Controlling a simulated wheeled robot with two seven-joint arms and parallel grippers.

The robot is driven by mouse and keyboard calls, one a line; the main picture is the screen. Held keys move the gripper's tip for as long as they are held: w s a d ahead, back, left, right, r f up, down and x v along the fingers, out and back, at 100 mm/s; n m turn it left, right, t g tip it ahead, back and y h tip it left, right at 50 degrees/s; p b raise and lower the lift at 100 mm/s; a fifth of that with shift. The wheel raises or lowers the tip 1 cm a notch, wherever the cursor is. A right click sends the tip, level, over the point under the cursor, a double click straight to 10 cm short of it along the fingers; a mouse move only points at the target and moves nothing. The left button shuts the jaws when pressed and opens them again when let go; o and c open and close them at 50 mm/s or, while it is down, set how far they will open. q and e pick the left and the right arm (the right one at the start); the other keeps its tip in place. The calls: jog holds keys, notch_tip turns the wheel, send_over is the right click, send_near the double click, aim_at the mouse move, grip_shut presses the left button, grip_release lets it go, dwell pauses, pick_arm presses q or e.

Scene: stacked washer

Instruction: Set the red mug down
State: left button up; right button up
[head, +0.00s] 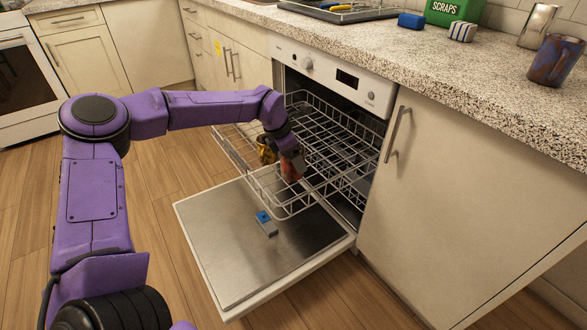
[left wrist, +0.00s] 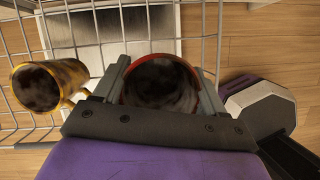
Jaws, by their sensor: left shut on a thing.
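The red mug (head: 290,170) is at the pulled-out upper rack of the open dishwasher, partly hidden by my left gripper (head: 293,162). In the left wrist view, the red mug (left wrist: 162,85) sits between the two grey fingers of the gripper (left wrist: 161,80), which is shut on it. Its red rim faces the camera and its inside looks dark and stained. I cannot tell whether its base touches the rack wires. My right gripper is not in view.
A yellow mug (head: 266,150) stands close by in the rack, left of the red mug; it also shows in the left wrist view (left wrist: 50,85). The open door (head: 235,235) lies below. A dark mug (head: 556,60) and a green scraps bin (head: 453,12) stand on the counter (head: 430,65).

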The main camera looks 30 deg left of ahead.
aim_at(293, 167)
pick_arm(q)
jog(key=shift+w+a+f, duration=0.45)
jog(key=shift+f, duration=0.3)
jog(key=f, duration=0.1)
jog(key=f+b, duration=0.1)
jog(key=f, duration=0.1)
jog(key=shift+w+a+f, duration=0.15)
jog(key=shift+w+f, duration=0.05)
jog(key=shift+f, duration=0.1)
jog(key=shift+r, duration=0.1)
jog(key=o, duration=1.3)
jog(key=shift+f, duration=0.2)
jog(key=shift+c, duration=0.2)
jog(key=shift+r, duration=0.1)
jog(key=shift+r, duration=0.25)
jog(key=p+v, duration=0.3)
jog(key=v, duration=0.8)
jog(key=shift+s+r, duration=0.2)
jog(key=shift+r, duration=0.1)
